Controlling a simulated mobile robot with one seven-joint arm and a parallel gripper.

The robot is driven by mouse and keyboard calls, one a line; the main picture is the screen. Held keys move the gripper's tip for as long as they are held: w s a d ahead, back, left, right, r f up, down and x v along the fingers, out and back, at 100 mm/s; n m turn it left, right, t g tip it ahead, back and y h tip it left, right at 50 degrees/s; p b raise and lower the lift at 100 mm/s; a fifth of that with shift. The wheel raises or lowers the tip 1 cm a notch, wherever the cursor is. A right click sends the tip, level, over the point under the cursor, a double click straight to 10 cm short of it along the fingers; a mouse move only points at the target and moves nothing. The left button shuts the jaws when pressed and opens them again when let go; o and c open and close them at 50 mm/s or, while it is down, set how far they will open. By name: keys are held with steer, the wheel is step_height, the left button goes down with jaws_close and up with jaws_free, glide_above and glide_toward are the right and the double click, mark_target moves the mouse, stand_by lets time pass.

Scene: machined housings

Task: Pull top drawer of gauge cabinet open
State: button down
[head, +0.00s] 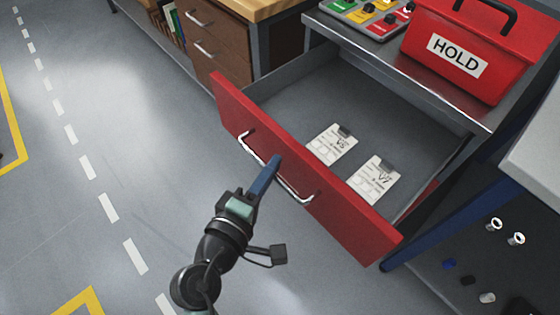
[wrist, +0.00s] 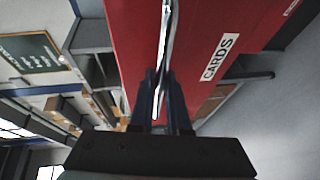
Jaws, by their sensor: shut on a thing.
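The top drawer (head: 300,165) of the grey gauge cabinet (head: 350,37) has a red front and is pulled well out, its inside showing. Two white cards (head: 331,145) (head: 376,180) lie in it. The silver bar handle (head: 293,190) runs along the red front. My gripper (head: 268,172) is shut on the handle near its middle. In the wrist view, both dark blue fingers (wrist: 163,108) close around the bar, and a "CARDS" label (wrist: 220,57) shows on the drawer front. The exact finger contact is partly hidden.
A red "HOLD" box (head: 465,50) and a tray of coloured pieces (head: 372,17) stand on the cabinet top. A wooden-topped drawer unit (head: 222,40) stands at left. Small round parts (head: 505,231) are at right. The floor (head: 110,110) at left is clear.

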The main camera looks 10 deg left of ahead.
steer(key=shift+s+a, duration=0.1)
steer(key=c, duration=0.9)
jaws_free()
steer(key=v, duration=1.3)
